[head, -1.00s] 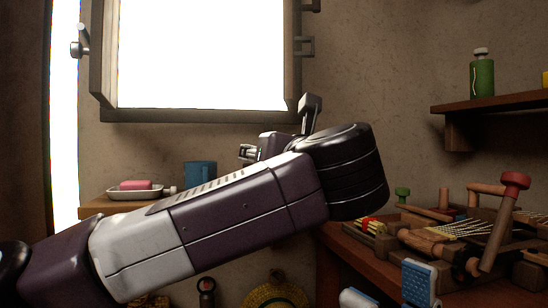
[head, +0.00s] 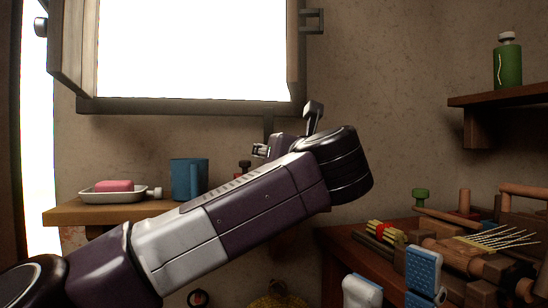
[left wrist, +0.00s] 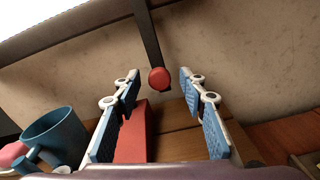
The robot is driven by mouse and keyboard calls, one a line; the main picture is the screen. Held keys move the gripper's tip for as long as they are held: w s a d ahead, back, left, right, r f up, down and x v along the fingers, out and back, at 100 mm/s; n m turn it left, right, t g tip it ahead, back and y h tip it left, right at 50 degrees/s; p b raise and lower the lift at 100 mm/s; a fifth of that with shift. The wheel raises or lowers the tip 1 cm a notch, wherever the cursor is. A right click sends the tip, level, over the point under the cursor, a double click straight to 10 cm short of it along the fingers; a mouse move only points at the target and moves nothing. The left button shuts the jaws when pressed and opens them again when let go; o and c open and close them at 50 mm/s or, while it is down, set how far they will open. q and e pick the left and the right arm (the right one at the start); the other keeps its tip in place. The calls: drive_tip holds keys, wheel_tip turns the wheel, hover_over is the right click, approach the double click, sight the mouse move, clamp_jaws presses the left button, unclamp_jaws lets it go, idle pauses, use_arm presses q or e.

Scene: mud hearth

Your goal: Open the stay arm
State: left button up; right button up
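The stay arm (left wrist: 146,35) is a dark bar with a red knob (left wrist: 158,79) at its lower end. In the left wrist view it reaches down from the window frame. In the head view a dark bar (head: 268,125) hangs below the window frame (head: 190,106). My left gripper (left wrist: 158,72) is open, with the red knob showing between its fingertips; contact cannot be told. In the head view my left arm hides most of that gripper. My right gripper (head: 392,270) is open and empty at the bottom right, in front of the workbench.
A shelf (head: 62,215) under the window holds a blue mug (head: 188,180) and a pink soap in a dish (head: 113,190). A red block (left wrist: 135,135) lies below my left fingers. A cluttered bench (head: 345,250) stands right, under a wall shelf with a green bottle (head: 508,65).

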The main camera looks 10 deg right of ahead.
use_arm(q)
drive_tip(key=shift+w, duration=0.35)
clamp_jaws()
